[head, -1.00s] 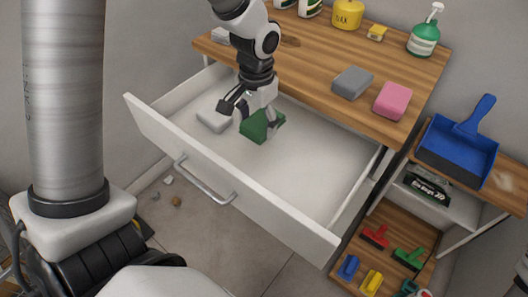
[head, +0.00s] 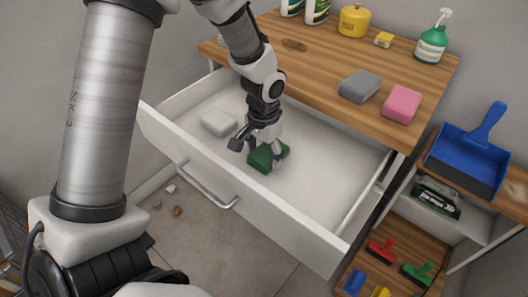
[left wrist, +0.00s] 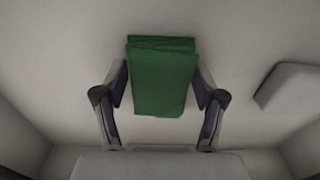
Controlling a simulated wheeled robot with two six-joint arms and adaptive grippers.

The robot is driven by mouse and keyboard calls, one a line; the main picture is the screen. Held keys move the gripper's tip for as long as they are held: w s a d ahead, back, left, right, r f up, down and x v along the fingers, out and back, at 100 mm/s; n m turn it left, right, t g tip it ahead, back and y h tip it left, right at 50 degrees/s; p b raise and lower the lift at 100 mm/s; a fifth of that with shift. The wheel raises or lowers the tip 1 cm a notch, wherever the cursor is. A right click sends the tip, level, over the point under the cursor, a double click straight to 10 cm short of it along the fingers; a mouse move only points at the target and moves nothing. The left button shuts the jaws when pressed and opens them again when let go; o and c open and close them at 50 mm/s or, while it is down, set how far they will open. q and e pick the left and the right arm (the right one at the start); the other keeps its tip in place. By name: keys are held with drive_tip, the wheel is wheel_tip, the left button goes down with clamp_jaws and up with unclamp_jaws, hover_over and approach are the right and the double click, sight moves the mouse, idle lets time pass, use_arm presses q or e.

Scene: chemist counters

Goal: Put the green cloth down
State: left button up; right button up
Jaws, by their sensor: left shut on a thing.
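The green cloth (head: 265,158) is a folded block inside the open white drawer (head: 320,190). My left gripper (head: 268,150) reaches down into the drawer and is shut on the cloth. In the left wrist view the cloth (left wrist: 163,78) sits between the two fingers (left wrist: 162,85), one at each side. I cannot tell whether the cloth touches the drawer floor. My right gripper is not in view.
A white block (head: 219,122) lies in the drawer left of the cloth. The drawer's right part is clear. On the wooden counter (head: 320,60) are a grey sponge (head: 359,86) and a pink sponge (head: 402,104). A blue dustpan (head: 465,155) lies at right.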

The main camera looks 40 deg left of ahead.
sight(264, 155)
use_arm(q)
drive_tip(key=o, duration=1)
drive_tip(key=shift+f, duration=0.1)
wheel_tip(264, 155, up, 12)
drive_tip(key=p, duration=0.3)
drive_tip(key=shift+r, duration=0.2)
drive_tip(key=shift+r, duration=0.1)
